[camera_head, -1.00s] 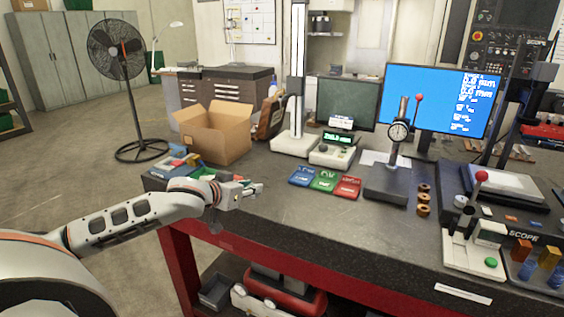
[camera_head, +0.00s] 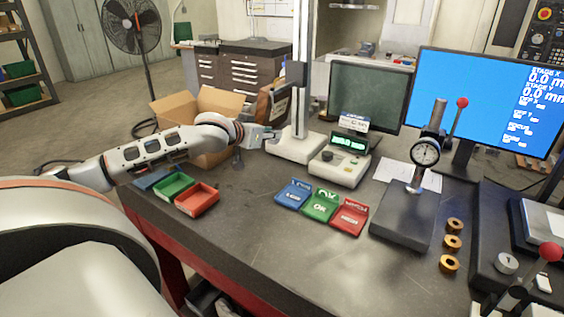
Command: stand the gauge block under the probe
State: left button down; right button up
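My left gripper (camera_head: 268,135) is over the back left of the bench, by the white base (camera_head: 294,146) of a tall column stand with a dark carriage (camera_head: 296,73). Its fingers are small and partly lost against the base, so I cannot tell if they are open or hold anything. A dial gauge (camera_head: 426,152) on a dark stand has its short probe (camera_head: 417,184) pointing down above the stand's block-shaped base (camera_head: 405,218). I cannot make out which probe the task means. I cannot pick out a gauge block in this view. My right gripper is not in view.
Green (camera_head: 173,187) and red (camera_head: 197,199) trays lie at the bench's left, before an open carton (camera_head: 205,105). A display box (camera_head: 340,165), three coloured trays (camera_head: 320,205) and brass rings (camera_head: 452,243) stand on the bench. The front middle is clear.

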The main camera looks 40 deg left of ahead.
pick_arm(q)
notch_tip(320, 180, down, 5)
jog(key=shift+s+f, duration=0.15)
jog(key=shift+f+b, duration=0.4)
jog(key=shift+f, duration=1.85)
jog(key=shift+r, duration=0.1)
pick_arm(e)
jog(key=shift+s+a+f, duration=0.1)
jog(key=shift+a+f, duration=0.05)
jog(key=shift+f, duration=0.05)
pick_arm(q)
jog(key=c, duration=1.8)
grip_release()
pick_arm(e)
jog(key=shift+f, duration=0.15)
